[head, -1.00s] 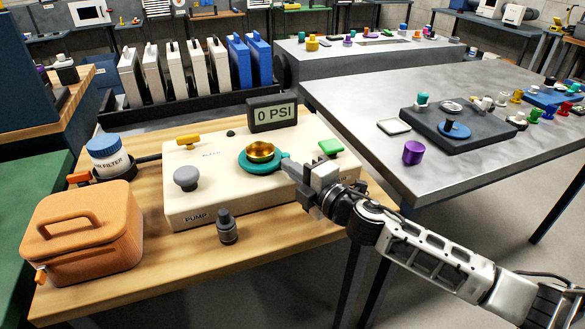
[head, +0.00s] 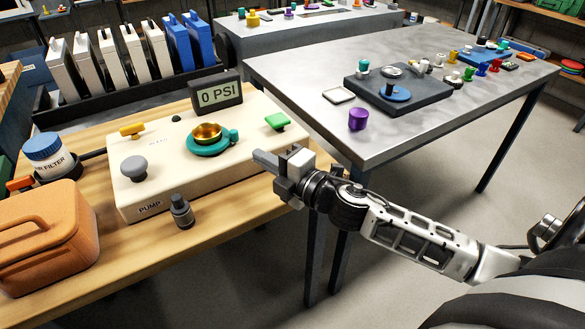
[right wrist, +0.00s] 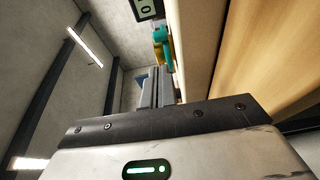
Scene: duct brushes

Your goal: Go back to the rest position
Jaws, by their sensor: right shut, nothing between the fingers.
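My right gripper (head: 262,160) is shut and empty. In the head view it is in front of the right end of the cream pump box (head: 165,185), with the arm reaching in from the right. The box carries a teal ring with a gold cup (head: 207,134), a grey knob, a yellow handle, a green handle and a display (head: 217,95) reading 0 PSI. In the right wrist view the closed fingers (right wrist: 160,75) point toward the teal part (right wrist: 163,40). Whether the gripper touches the box cannot be told. My left gripper is not in view.
An orange lidded box (head: 45,240), a blue-capped filter jar (head: 48,155) and a small dark bottle (head: 181,211) stand on the wooden bench. A grey metal table (head: 390,140) with a purple cup (head: 358,118) and several small parts is at right. Open floor lies between arm and table.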

